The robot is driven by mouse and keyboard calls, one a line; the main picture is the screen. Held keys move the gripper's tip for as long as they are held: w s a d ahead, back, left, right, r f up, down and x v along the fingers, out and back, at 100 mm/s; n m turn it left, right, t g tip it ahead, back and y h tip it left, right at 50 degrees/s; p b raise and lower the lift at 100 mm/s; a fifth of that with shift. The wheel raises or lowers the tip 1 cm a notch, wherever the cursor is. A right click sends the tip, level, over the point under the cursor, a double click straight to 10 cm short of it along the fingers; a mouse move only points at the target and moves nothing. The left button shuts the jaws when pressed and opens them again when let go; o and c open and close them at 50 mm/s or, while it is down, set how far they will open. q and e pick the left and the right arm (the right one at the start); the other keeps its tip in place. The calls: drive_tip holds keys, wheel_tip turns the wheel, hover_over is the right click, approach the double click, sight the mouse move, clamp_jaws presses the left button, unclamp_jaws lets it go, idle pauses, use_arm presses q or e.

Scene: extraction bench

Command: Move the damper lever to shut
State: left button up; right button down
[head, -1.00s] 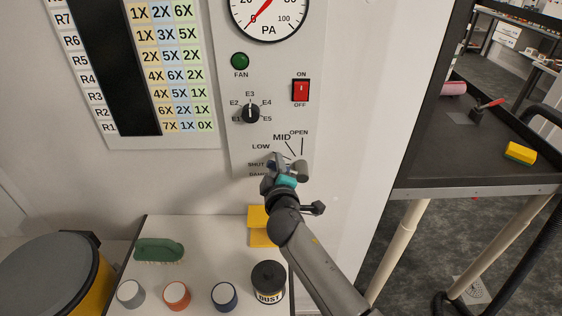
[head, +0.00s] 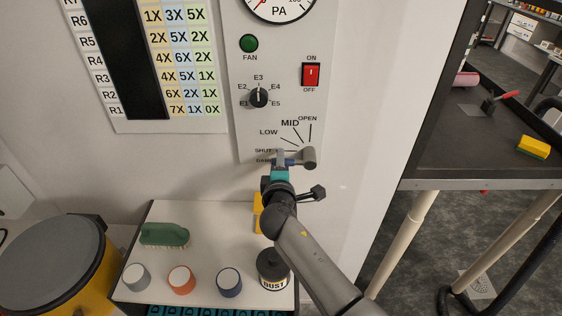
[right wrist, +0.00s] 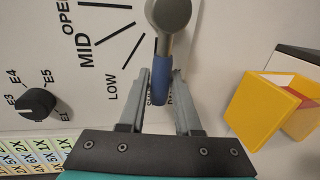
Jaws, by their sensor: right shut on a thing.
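The damper lever (head: 309,157) is on the lower part of the grey control panel (head: 270,130), with a round grey hub and a blue handle. In the right wrist view the lever (right wrist: 164,62) has its handle between my fingers. The lever points left from its hub, beside the SHUT lettering and below the LOW mark; the fingers partly hide that lettering. My right gripper (head: 283,158) is shut on the handle, and its two fingers also show in the right wrist view (right wrist: 162,84). My left gripper is not in view.
A black selector knob (head: 259,97), a red switch (head: 311,75) and a green fan light (head: 249,43) are above. Below stand a dust jar (head: 273,269), several small cups and a green brush (head: 164,235). A yellow thing (right wrist: 262,108) is near the gripper.

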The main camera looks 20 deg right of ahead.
drive_tip(key=shift+f, duration=0.1)
drive_tip(key=c, duration=0.6)
unclamp_jaws()
drive_tip(key=v, duration=1.5)
drive_tip(key=shift+s, duration=0.1)
